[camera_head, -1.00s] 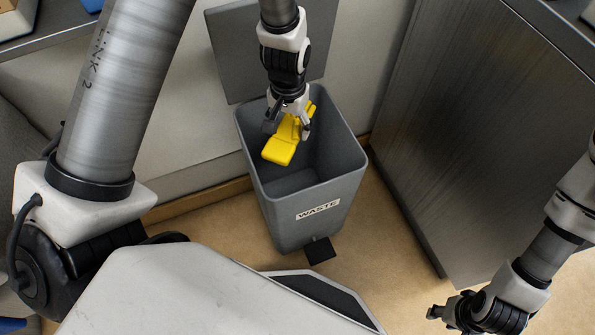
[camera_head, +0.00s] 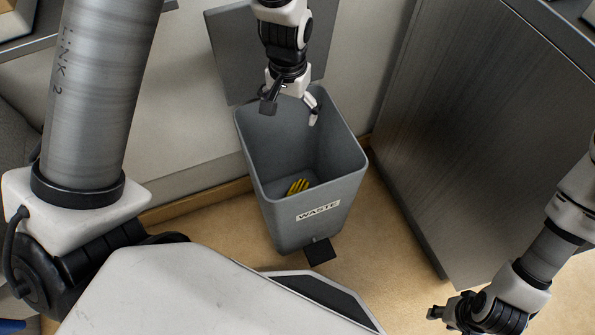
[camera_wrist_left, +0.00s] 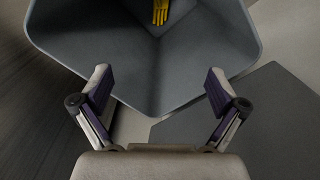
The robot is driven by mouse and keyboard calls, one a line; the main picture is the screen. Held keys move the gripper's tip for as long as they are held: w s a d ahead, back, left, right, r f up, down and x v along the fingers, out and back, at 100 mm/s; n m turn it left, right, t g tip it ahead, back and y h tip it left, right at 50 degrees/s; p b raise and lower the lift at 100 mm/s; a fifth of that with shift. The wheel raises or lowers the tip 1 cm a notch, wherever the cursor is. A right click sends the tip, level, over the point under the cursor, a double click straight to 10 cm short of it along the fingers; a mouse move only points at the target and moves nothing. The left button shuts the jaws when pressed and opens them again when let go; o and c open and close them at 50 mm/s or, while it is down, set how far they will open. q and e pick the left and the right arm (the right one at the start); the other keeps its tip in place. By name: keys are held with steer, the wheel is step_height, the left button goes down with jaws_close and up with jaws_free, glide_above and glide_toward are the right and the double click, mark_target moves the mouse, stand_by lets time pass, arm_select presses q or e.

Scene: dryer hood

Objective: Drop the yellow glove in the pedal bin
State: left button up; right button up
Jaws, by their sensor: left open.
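The grey pedal bin (camera_head: 262,168), labelled WASTE, stands open on the floor with its lid (camera_head: 230,55) raised behind it. The yellow glove (camera_head: 298,186) lies at the bottom of the bin, partly hidden by the front wall. It also shows in the left wrist view (camera_wrist_left: 160,12) at the top edge. My left gripper (camera_head: 291,114) is open and empty above the bin's back rim, apart from the glove. Its spread fingers show in the left wrist view (camera_wrist_left: 158,95). My right gripper (camera_head: 436,313) is low at the right, away from the bin; its jaw state is unclear.
A dark metal cabinet (camera_head: 480,130) stands right of the bin. A pale wall (camera_head: 185,125) with a wooden skirting is behind it. The bin's black pedal (camera_head: 320,252) sticks out at the front. Tan floor (camera_head: 385,250) lies clear between the bin and my right arm.

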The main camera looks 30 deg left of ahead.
arm_select(q)
step_height(320, 180, up, 7)
steer(key=shift+f, duration=0.15)
stand_by(0.4)
